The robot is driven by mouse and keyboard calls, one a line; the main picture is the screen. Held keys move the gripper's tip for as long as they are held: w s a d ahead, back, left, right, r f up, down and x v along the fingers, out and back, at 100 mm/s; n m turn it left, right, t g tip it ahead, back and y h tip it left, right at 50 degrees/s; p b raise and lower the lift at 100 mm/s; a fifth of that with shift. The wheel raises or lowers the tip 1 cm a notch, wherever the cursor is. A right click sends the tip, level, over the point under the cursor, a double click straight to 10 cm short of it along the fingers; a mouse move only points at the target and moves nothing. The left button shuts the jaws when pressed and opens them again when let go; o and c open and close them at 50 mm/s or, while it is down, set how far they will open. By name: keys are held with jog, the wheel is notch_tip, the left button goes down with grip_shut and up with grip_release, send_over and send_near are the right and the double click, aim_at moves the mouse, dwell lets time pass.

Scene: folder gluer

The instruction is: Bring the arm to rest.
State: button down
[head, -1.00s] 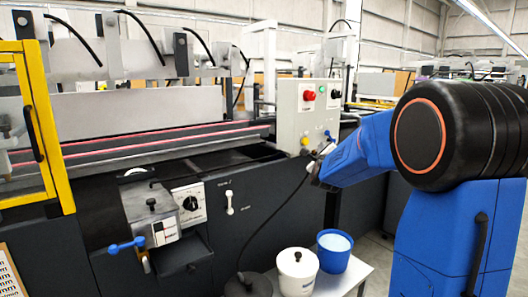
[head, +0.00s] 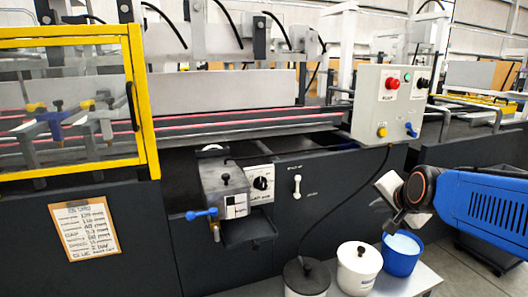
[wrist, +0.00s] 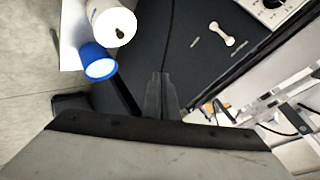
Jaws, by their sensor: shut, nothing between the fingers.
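My arm (head: 480,205) reaches in from the right edge of the head view, a blue link with a dark joint at its end. My gripper (head: 392,226) hangs at that end, above the blue bucket and below the control box. In the wrist view my gripper (wrist: 161,80) shows as narrow dark fingers close together, shut with nothing between them. The fingers appear clear of the buckets and the machine's dark front panel.
A blue bucket (head: 401,262), a white pot (head: 358,277) and a dark-lidded pot (head: 306,281) stand on a low table (head: 424,282). The control box (head: 386,100) with red button and the glue unit (head: 225,190) are nearby. A yellow-framed guard (head: 148,120) stands left.

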jog(key=s+a+f+n+g, duration=0.1)
jog(key=s+f+n, duration=0.3)
jog(key=s, duration=0.7)
jog(key=s+a+f+n+g, duration=0.1)
jog(key=s+f+n+g, duration=0.3)
jog(key=s, duration=0.8)
jog(key=f+n, duration=0.1)
jog(key=n, duration=0.1)
jog(key=shift+s+a+f+n, duration=0.2)
jog(key=shift+s+n, duration=0.1)
jog(key=shift+n, duration=0.1)
dwell(0.4)
jog(key=w+d+r+m+t, duration=0.2)
jog(key=w+r, duration=0.1)
jog(key=w, duration=0.6)
jog(key=w+d+r+m+t+h, duration=0.15)
jog(key=w+r, duration=0.25)
jog(key=w, duration=0.5)
jog(key=w+d+r+m+t+y, duration=0.1)
jog(key=w+d+r+m+t, duration=0.15)
jog(key=w, duration=0.75)
jog(key=w+d+r+m+t+h, duration=0.3)
jog(key=w+d+r, duration=0.1)
jog(key=w+d, duration=0.4)
jog(key=w+d+r+m+t+h, duration=0.3)
jog(key=w+d+r+h, duration=0.1)
jog(key=w+d, duration=0.5)
jog(key=shift+w+r+t, duration=0.3)
jog(key=shift+w+r, duration=0.5)
